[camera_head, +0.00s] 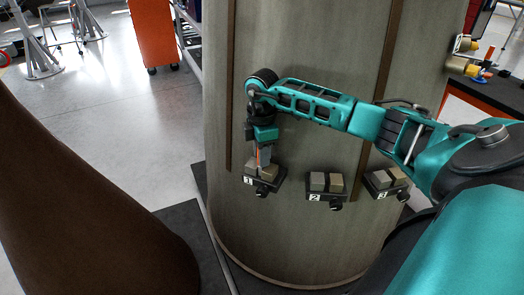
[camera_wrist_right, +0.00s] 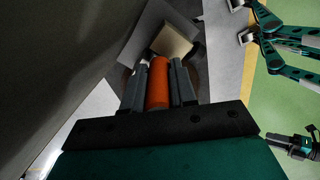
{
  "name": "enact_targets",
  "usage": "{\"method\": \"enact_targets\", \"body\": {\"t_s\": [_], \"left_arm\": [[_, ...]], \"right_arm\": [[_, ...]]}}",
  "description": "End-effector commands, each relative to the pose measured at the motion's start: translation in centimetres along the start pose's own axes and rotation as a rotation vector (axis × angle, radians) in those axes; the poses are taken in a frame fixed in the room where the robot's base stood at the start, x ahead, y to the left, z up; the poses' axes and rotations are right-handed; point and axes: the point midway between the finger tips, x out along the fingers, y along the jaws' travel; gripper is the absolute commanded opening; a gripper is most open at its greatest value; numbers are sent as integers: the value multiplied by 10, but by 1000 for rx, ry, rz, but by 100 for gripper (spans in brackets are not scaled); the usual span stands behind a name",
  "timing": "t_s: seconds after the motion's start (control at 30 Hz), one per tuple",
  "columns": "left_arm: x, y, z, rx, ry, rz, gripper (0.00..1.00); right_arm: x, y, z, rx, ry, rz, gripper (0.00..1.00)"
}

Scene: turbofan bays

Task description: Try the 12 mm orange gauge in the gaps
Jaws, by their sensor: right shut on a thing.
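My right gripper (camera_head: 264,158) is at the station marked 1 on the curved grey-brown casing. It is shut on the orange gauge (camera_wrist_right: 158,84), which shows between the two dark fingers in the right wrist view. Beyond the gauge's tip are a dark block and a tan block (camera_wrist_right: 171,44) of that station. In the head view the station 1 blocks (camera_head: 267,172) are partly behind the gripper. I cannot tell whether the gauge tip is inside the gap. Station 2 (camera_head: 326,182) and station 3 (camera_head: 385,180) each hold a pair of blocks. My left gripper is not in view.
The large casing (camera_head: 290,225) fills the middle, with dark vertical strips on it. A brown curved body (camera_head: 80,200) stands at the left. An orange cabinet (camera_head: 153,35) is at the back. An orange-edged bench (camera_head: 490,95) with small parts is at the right.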

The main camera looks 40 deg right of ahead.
Motion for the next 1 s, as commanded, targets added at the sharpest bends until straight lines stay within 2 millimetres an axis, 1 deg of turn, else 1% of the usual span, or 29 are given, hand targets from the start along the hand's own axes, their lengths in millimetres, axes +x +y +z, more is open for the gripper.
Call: {"method": "enact_targets", "body": {"t_s": [0.27, 0.87, 1.0], "left_arm": [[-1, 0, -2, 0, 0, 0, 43], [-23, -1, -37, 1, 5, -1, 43], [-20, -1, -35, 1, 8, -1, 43]], "right_arm": [[-3, 0, 0, 0, 0, 1, 0], [-45, 0, 0, 0, 0, 1, 0], [-52, 1, 0, 1, 0, 3, 0]]}}
